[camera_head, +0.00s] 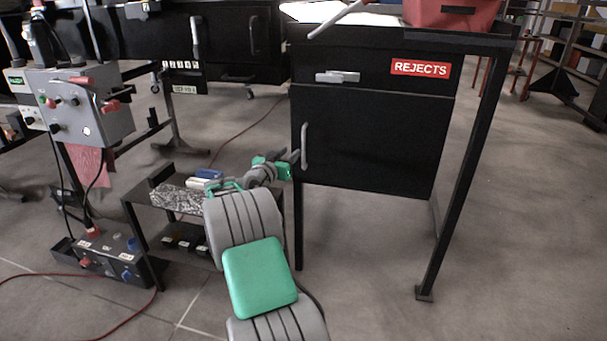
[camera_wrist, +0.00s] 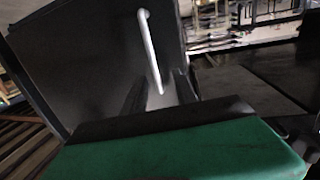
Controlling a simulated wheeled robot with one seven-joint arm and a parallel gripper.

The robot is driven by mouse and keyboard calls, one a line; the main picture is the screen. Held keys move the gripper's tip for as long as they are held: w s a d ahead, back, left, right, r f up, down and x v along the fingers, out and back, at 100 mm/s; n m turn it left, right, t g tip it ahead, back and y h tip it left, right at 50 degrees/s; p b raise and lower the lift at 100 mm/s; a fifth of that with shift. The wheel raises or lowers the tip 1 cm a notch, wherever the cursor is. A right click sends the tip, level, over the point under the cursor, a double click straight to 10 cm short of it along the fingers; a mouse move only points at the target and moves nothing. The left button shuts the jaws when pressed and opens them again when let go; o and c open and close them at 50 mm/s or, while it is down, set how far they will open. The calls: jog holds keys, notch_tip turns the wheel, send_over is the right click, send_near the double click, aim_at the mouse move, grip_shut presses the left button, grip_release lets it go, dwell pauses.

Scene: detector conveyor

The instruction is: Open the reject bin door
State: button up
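The black reject bin door (camera_head: 375,145) sits below a panel with the red REJECTS label (camera_head: 420,68). It looks closed in the head view. Its light grey vertical door handle (camera_head: 304,147) is near the door's left edge. My gripper (camera_head: 291,158) is at the lower part of this handle. In the wrist view, the handle (camera_wrist: 149,45) runs down between the two dark fingers of my gripper (camera_wrist: 162,78). The fingers stand apart on either side of it, with gaps showing. Whether either finger touches the handle is unclear. The door (camera_wrist: 85,60) fills the wrist view's left side.
A small horizontal handle (camera_head: 338,77) is on the panel above the door. A low black shelf with small items (camera_head: 178,198) stands left of my arm. A grey control box (camera_head: 85,105) is farther left. Floor right of the bin (camera_head: 530,200) is clear.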

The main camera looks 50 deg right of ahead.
aim_at(303, 145)
jog(key=shift+h, duration=0.3)
jog(key=x, duration=0.3)
jog(key=b+x, duration=0.1)
jog(key=x, duration=0.2)
jog(key=s+x, duration=0.1)
jog(key=x, duration=0.2)
jog(key=shift+d+f, duration=0.15)
jog(key=shift+f, duration=0.15)
jog(key=shift+c, duration=0.5)
grip_shut()
